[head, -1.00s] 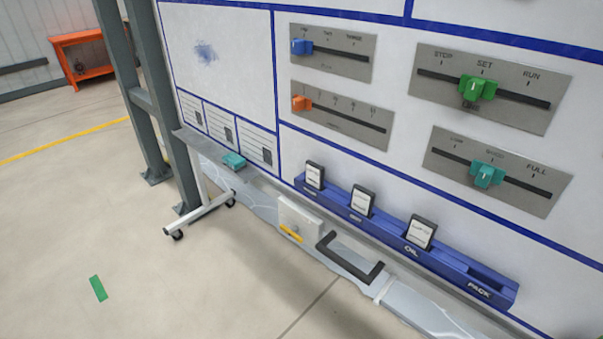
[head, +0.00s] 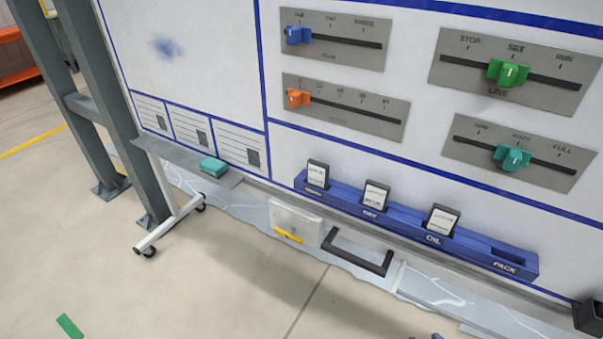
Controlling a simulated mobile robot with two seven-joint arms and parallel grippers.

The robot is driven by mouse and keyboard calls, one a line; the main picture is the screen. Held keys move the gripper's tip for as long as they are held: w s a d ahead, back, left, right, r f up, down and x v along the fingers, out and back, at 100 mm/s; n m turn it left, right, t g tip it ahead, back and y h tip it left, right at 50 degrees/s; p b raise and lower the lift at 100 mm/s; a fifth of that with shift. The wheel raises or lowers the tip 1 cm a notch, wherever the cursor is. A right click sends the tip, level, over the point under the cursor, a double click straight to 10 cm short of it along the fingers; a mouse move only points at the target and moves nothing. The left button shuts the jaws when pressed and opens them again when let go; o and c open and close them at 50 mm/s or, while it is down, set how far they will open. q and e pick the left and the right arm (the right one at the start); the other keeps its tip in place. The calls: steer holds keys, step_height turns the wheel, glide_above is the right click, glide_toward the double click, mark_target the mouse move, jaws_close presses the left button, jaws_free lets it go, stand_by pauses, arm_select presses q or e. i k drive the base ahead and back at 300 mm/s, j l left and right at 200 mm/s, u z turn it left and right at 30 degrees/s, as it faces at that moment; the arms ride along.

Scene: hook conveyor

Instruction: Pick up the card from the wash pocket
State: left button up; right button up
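A blue rack (head: 400,225) with labelled pockets runs along the foot of the white board. A dark-framed white card (head: 317,174) stands upright in its leftmost pocket, whose label is too small to read surely; by the task it is the wash pocket. A second card (head: 375,195) stands in the pocket beside it, and a third card (head: 442,220) stands in the OIL pocket. The PACK pocket (head: 508,254) at the right end is empty. Neither of my grippers can be made out in the head view.
The board carries sliders with blue (head: 298,36), orange (head: 297,98), green (head: 507,73) and teal (head: 512,158) knobs. A teal block (head: 213,167) lies on the left ledge. A black handle (head: 358,255) is below the rack. A dark box-like thing (head: 590,316) shows at bottom right. Open floor lies left.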

mark_target(318, 172)
steer(key=i+j, duration=0.1)
steer(key=j, duration=0.3)
steer(key=i+j, duration=0.15)
steer(key=j, duration=0.25)
steer(key=i+j, duration=0.1)
steer(key=j, duration=0.3)
steer(key=i+j, duration=0.15)
steer(key=j, duration=0.25)
steer(key=z, duration=0.05)
